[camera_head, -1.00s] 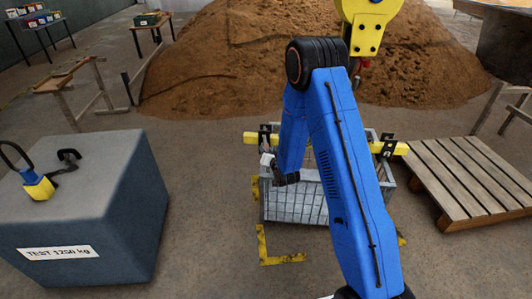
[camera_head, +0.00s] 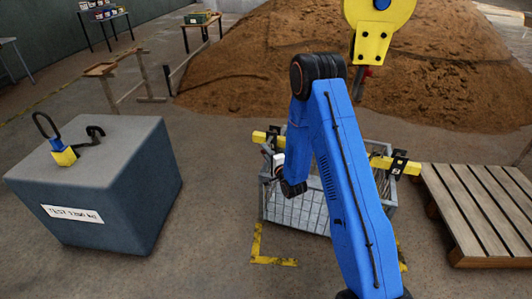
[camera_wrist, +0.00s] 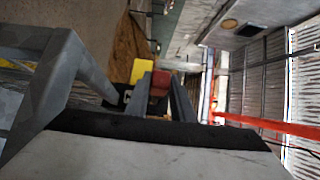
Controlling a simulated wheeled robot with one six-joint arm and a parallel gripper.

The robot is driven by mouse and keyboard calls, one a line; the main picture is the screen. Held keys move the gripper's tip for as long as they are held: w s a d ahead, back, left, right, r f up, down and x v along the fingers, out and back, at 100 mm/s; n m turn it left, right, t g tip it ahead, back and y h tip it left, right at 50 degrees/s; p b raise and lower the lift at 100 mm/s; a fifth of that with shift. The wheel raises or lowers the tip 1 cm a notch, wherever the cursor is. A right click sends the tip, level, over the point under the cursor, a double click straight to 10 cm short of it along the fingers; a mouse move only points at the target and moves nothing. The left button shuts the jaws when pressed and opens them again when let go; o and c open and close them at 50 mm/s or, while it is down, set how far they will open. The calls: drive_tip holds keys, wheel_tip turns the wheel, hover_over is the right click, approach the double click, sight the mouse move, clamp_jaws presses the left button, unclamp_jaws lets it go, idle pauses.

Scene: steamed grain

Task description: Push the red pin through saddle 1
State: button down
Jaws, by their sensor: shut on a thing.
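The red pin (camera_wrist: 160,82) shows as a small red block between the two grey fingers of my gripper (camera_wrist: 158,92) in the wrist view. In the head view my gripper (camera_head: 279,163) is beside the left end of the yellow beam (camera_head: 381,163), and only a small light and red patch shows there. A black saddle (camera_head: 276,138) sits on the beam's left end, another (camera_head: 399,164) on its right. I cannot tell which is saddle 1, or whether the pin touches a hole. My blue arm hides the beam's middle.
A grey wire crate (camera_head: 297,214) stands under the beam. A yellow hook block (camera_head: 374,40) hangs above. A test weight (camera_head: 110,165) is at left, a wooden pallet (camera_head: 480,205) at right, a brown heap (camera_head: 270,60) behind.

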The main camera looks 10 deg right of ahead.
drive_tip(key=shift+w, duration=0.2)
drive_tip(key=shift+w+d, duration=0.8)
drive_tip(key=shift+w, duration=0.3)
drive_tip(key=shift+w+d, duration=0.2)
drive_tip(key=shift+w, duration=0.1)
drive_tip(key=shift+w+d, duration=0.35)
drive_tip(key=shift+w, duration=0.25)
drive_tip(key=shift+w+d, duration=0.2)
drive_tip(key=shift+w, duration=0.1)
drive_tip(key=shift+w+d, duration=0.15)
drive_tip(key=shift+w, duration=0.1)
drive_tip(key=shift+w+d, duration=0.2)
drive_tip(key=shift+w, duration=0.1)
